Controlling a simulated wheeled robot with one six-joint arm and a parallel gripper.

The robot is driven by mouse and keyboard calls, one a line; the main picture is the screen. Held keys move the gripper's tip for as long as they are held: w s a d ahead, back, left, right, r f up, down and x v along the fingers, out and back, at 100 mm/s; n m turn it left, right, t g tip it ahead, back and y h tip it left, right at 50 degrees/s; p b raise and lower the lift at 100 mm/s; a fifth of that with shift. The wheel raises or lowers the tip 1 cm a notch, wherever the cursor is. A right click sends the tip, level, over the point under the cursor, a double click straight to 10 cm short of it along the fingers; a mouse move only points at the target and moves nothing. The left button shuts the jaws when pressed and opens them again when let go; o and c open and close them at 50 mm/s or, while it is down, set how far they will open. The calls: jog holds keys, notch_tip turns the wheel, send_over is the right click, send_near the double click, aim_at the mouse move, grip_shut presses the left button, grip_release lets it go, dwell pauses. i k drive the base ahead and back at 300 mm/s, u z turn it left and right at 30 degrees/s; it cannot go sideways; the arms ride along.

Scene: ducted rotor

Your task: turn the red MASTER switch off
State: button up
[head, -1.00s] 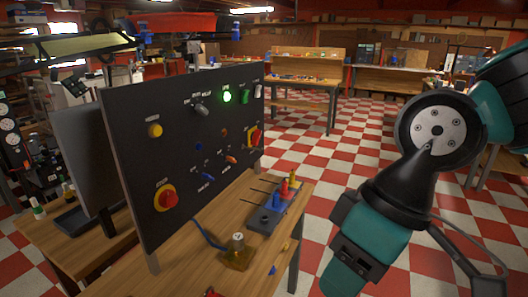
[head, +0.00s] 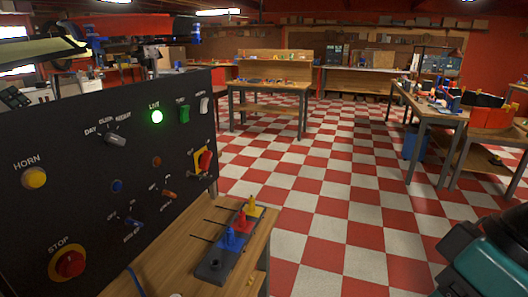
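The dark control panel (head: 75,150) fills the left side of the head view. Near its right edge is a red rotary switch (head: 205,160) on a yellow plate. It fits the MASTER switch, but I cannot read its label. Its red handle looks close to upright and slightly tilted. The green LIVE lamp (head: 157,117) above and left of it is lit. My gripper is out of view. Only a teal and black part of my arm shows at the lower right corner, well apart from the panel.
A red STOP button (head: 70,264) and a yellow HORN button (head: 34,178) are on the panel's left. A wooden bench (head: 180,240) in front holds a block with coloured pegs (head: 230,240). The checkered floor (head: 330,190) is open to the right.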

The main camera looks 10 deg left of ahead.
aim_at(204, 158)
jog(key=z, duration=0.3)
jog(key=i, duration=0.65)
jog(key=u, duration=0.45)
jog(key=i, duration=0.75)
jog(key=u, duration=0.75)
